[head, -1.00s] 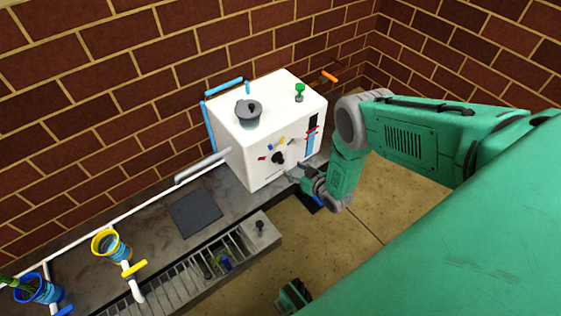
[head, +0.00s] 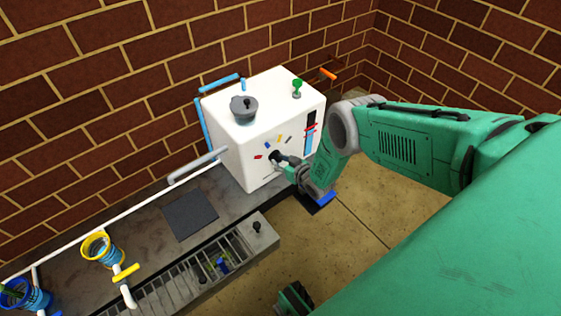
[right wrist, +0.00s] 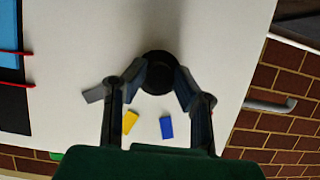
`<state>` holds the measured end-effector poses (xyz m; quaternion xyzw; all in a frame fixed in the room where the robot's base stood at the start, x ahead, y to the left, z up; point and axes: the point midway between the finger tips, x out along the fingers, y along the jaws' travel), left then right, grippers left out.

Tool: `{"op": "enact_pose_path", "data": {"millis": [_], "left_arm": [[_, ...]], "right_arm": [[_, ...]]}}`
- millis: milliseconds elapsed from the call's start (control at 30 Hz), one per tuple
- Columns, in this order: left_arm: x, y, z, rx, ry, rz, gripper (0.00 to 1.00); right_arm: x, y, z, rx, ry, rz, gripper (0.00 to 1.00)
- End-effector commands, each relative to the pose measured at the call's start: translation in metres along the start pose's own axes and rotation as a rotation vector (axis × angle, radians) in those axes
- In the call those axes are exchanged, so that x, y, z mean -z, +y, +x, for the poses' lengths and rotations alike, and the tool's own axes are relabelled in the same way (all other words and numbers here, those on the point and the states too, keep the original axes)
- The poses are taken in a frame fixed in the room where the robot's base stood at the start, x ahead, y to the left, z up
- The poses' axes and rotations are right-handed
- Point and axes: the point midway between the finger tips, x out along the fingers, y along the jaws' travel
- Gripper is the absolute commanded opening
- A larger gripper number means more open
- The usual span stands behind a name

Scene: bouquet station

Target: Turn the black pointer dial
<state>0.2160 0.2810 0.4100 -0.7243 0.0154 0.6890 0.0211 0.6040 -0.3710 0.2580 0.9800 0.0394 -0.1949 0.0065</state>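The black pointer dial (head: 274,156) is on the front face of the white box (head: 235,157), ringed by small red, blue, yellow and grey marks. My right gripper (head: 279,160) is at the dial. In the right wrist view, the round dark dial (right wrist: 158,70) sits between the two fingertips of the gripper (right wrist: 162,79). One finger lies against each side of it, with no clear gap. The yellow mark (right wrist: 130,122) and blue mark (right wrist: 167,128) show between the fingers. The dial's pointer cannot be made out.
A grey lidded pot (head: 244,110) and a green knob (head: 297,88) are on the box top. A blue-and-red gauge strip (head: 310,132) is beside the dial. Yellow and blue cups (head: 101,250) stand along the bench at left. A dark mat (head: 190,215) lies clear.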

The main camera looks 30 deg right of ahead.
Motion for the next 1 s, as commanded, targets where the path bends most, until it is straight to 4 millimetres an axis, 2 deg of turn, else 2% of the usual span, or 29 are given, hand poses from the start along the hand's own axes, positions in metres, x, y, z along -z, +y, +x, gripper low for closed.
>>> {"op": "enact_pose_path", "data": {"millis": [467, 1000], "left_arm": [[-0.0001, 0.0, 0.0001, 0.0, 0.0, 0.0, 0.4], [-0.0002, 0.0, 0.0002, 0.0, 0.0, 0.0, 0.4]], "right_arm": [[-0.0008, -0.0001, -0.0005, -0.037, -0.002, -0.086, 0.0], [-0.0027, -0.0034, -0.0004, -0.215, -0.002, -0.522, 0.0]]}}
